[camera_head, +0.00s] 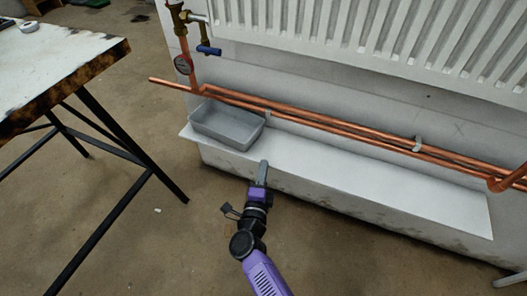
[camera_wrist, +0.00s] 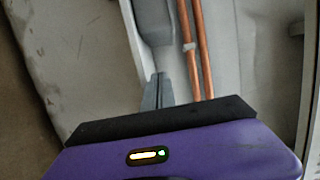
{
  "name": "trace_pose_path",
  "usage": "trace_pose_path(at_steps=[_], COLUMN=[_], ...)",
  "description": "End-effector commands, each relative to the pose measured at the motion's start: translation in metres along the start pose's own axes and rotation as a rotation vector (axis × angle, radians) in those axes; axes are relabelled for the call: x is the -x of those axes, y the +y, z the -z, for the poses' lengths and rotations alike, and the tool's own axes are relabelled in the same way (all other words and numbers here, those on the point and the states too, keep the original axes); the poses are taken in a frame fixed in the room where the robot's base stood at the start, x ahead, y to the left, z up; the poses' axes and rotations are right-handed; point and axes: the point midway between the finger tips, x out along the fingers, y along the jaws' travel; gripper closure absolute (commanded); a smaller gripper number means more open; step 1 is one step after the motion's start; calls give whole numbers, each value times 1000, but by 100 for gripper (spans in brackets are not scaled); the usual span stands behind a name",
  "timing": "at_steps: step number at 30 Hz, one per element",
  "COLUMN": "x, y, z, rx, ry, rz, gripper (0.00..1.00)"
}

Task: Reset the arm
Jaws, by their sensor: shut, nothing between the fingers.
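My gripper (camera_head: 263,165) is at the end of my purple and black arm, near the front edge of the white ledge, just in front of the grey tray. Its grey fingers are together with nothing between them. In the wrist view the fingers of my gripper (camera_wrist: 158,78) point up the picture, and the tray shows beyond them. The part of the ledge directly behind the fingers is hidden in the head view.
The grey tray (camera_head: 228,137) sits on the left end of the ledge (camera_head: 390,190). Copper pipes (camera_head: 330,130) run above it under the white radiator (camera_head: 400,40). A valve with a blue handle (camera_head: 208,50) and gauge stands back left. A worn table (camera_head: 60,60) is left; the ledge's right part is clear.

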Motion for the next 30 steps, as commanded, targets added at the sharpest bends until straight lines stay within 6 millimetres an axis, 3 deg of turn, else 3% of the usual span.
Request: trace_pose_path(at_steps=[7,19,25,30], x=[29,33,32,58], y=[-1,1,-51,-78], z=[0,-5,-35,-22], rx=[1,39,155,339], ry=[0,-20,-121,-191], rz=[0,-1,112,221], gripper=[100,100,100,100])
